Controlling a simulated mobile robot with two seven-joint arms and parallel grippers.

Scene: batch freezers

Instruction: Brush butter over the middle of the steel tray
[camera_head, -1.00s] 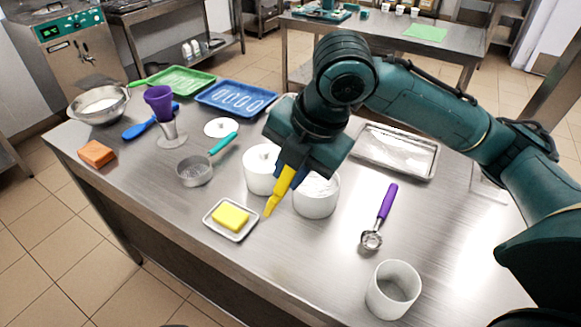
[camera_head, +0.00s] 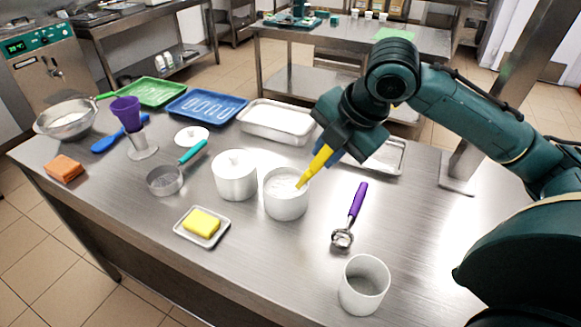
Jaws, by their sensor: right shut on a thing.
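My right gripper (camera_head: 331,148) is shut on a yellow brush (camera_head: 317,165) that slants down to the left. The brush tip is over the right-hand white pot (camera_head: 286,205); I cannot tell whether it touches the white contents. The steel tray (camera_head: 392,155) lies behind and to the right, partly hidden by my right gripper. A yellow butter block (camera_head: 202,223) sits on a small white dish (camera_head: 181,230) at the front left, apart from the brush. My left gripper is not in view.
Another white pot (camera_head: 235,178) stands left of the brush. A purple-handled scoop (camera_head: 355,207) and an empty white cup (camera_head: 363,290) are at the right front. The right tabletop is mostly clear.

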